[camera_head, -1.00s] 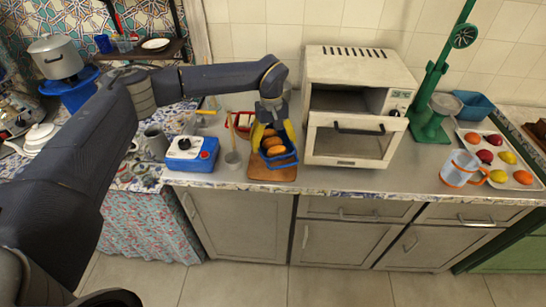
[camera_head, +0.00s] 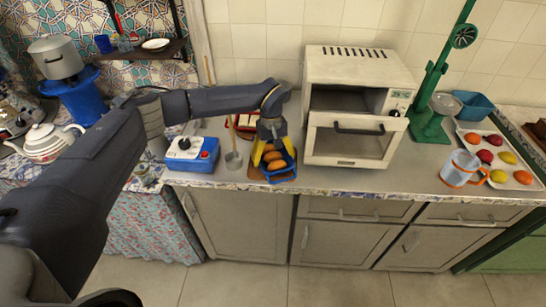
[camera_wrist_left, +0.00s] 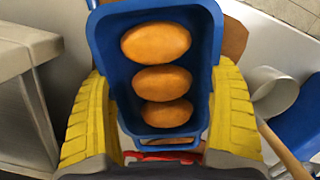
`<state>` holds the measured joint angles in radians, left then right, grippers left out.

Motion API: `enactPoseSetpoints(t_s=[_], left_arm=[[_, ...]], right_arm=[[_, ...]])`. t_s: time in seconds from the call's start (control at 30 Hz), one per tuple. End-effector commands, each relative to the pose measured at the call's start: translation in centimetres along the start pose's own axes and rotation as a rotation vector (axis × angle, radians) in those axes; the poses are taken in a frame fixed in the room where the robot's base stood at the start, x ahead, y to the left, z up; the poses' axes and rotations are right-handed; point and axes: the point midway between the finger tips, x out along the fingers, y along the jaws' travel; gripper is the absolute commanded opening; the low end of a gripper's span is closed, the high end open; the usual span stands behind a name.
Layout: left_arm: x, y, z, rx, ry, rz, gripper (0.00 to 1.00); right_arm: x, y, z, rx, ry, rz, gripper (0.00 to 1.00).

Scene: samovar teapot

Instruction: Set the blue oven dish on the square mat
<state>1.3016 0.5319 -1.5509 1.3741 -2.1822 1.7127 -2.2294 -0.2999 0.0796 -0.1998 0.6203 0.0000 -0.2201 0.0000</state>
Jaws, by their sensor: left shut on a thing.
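The blue oven dish (camera_head: 284,177) holds three orange-brown buns and is in my left gripper (camera_head: 268,150). In the left wrist view the yellow fingers (camera_wrist_left: 163,110) are closed on the two sides of the dish (camera_wrist_left: 108,62). The brown square mat (camera_head: 256,172) lies near the counter's front edge, mostly hidden beneath the dish. A part of the mat (camera_wrist_left: 236,42) shows beside the dish in the wrist view. I cannot tell whether the dish touches the mat. My right gripper is out of view.
A white toaster oven (camera_head: 350,145) stands close to the right of the dish. A grey long-handled pan (camera_head: 233,161) and a blue hot plate (camera_head: 192,160) are to the left. A red tray (camera_head: 244,122) lies behind my gripper. The counter's front edge is close.

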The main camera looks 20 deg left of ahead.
Motion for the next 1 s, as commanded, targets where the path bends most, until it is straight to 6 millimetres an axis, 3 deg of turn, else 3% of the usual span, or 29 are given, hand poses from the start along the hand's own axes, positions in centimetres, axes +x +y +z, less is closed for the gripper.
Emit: enactPoseSetpoints(t_s=[0.2, 0.23, 0.3, 0.67, 1.0], left_arm=[[0.2, 0.0, 0.0, 0.0, 0.0, 0.0, 0.46], [0.3, 0.0, 0.0, 0.0, 0.0, 0.0, 0.93], [0.2, 0.0, 0.0, 0.0, 0.0, 0.0, 1.0], [-0.5, 0.0, 0.0, 0.0, 0.001, 0.001, 1.0], [-5.9, 0.0, -0.1, 0.001, 0.003, 0.001, 1.0]], right_arm=[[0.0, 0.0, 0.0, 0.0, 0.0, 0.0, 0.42], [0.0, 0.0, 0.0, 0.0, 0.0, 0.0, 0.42], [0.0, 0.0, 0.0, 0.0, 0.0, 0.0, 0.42], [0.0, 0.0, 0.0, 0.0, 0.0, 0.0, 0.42], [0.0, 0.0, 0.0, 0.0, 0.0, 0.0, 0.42]])
